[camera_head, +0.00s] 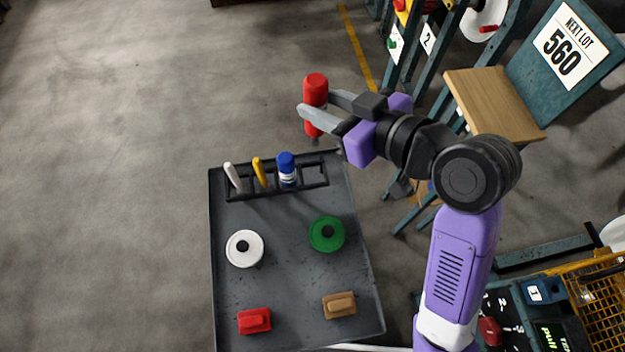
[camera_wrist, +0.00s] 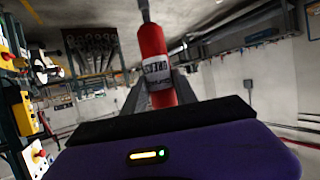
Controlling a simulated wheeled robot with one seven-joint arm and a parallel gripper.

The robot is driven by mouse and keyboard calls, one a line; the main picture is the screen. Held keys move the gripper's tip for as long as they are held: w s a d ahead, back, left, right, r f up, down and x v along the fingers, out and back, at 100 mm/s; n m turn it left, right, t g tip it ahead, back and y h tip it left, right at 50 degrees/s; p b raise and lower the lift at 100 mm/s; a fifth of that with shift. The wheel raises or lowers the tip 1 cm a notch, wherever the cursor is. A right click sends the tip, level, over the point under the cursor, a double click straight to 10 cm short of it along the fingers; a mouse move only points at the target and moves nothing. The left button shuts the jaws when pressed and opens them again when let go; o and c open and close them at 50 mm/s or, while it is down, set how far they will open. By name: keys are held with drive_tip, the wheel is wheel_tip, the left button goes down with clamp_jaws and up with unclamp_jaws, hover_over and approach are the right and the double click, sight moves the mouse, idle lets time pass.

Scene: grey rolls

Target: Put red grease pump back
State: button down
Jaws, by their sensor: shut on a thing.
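The red grease pump (camera_head: 316,88) is a red cylinder held upright between the fingers of my gripper (camera_head: 318,112). It is beyond the far edge of the grey tray table and higher than the rack in the picture. The wrist view shows the pump (camera_wrist: 153,52) with a white printed label and a thin dark nozzle at its upper end. My gripper (camera_wrist: 160,92) is shut on its body. A black rack (camera_head: 234,194) at the tray's far edge holds a white tool (camera_head: 233,177), a yellow tool (camera_head: 260,172) and a blue-capped bottle (camera_head: 287,168). The rack's right end looks empty.
The grey tray (camera_head: 285,290) also carries a white spool (camera_head: 245,249), a green spool (camera_head: 327,234), a red block (camera_head: 254,321) and a tan block (camera_head: 339,305). A teal frame with a wooden board (camera_head: 495,102) stands right of my arm. Floor to the left is clear.

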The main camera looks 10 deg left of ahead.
drive_tip(key=shift+s+a+r, duration=0.1)
drive_tip(key=shift+s+a, duration=0.15)
drive_tip(key=shift+s, duration=0.05)
wheel_tip(320, 180, down, 20)
drive_tip(key=shift+r, duration=0.25)
drive_tip(key=shift+f, duration=0.15)
drive_tip(key=c, duration=1.3)
unclamp_jaws()
drive_tip(key=shift+o, duration=0.2)
